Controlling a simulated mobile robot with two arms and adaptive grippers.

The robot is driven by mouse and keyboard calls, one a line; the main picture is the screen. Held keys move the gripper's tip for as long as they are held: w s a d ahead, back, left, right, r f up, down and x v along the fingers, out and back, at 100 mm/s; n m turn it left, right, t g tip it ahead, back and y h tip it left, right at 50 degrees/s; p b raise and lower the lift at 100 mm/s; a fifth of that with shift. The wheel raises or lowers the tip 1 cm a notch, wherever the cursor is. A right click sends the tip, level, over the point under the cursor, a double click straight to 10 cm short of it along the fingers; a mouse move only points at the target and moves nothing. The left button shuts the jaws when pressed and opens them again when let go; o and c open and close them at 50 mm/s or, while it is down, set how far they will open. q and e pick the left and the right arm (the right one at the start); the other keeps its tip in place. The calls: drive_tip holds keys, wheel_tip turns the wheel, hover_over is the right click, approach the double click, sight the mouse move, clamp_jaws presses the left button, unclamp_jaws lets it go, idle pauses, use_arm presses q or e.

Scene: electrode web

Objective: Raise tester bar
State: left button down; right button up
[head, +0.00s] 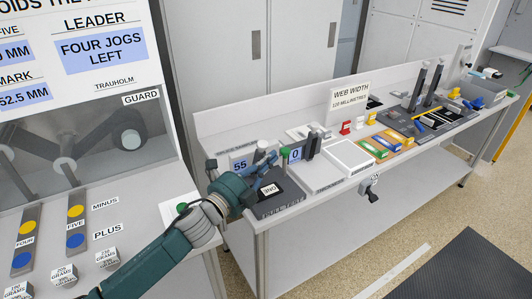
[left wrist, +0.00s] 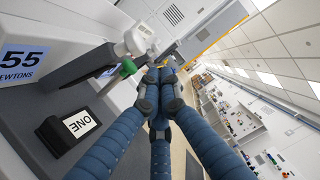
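The tester (head: 240,163) stands at the near left end of the bench, with displays reading 55 and 0. Its dark bar (left wrist: 85,68) runs to an upright grey post and has a green knob (left wrist: 127,68) near its end; the knob also shows in the head view (head: 285,152). My left gripper (head: 272,163) is at the tester, beside the bar. In the left wrist view its blue fingers (left wrist: 160,78) come together just right of the green knob. I see nothing between the fingertips; whether they touch the bar is unclear. My right gripper is not in view.
A dark block labelled ONE (left wrist: 70,128) lies close below the bar. A white tray (head: 349,157) and colored boxes (head: 383,141) are further right on the bench. The panel with the GUARD label (head: 141,98) stands at left. The floor (head: 340,245) in front is mostly clear.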

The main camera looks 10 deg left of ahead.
sight(258, 145)
use_arm(q)
drive_tip(key=shift+w+a, duration=0.4)
drive_tip(key=shift+r, duration=0.1)
drive_tip(key=w+a+n+p, duration=0.1)
drive_tip(key=p, duration=0.1)
drive_tip(key=w+a+r+n+p, duration=0.1)
drive_tip(key=p, duration=0.2)
drive_tip(key=w+a+r+n+p, duration=0.1)
drive_tip(key=p, duration=0.1)
drive_tip(key=shift+w+r+g+y, duration=0.15)
drive_tip(key=shift+w+g+y, duration=0.15)
drive_tip(key=shift+g+y, duration=0.1)
drive_tip(key=shift+d, duration=0.1)
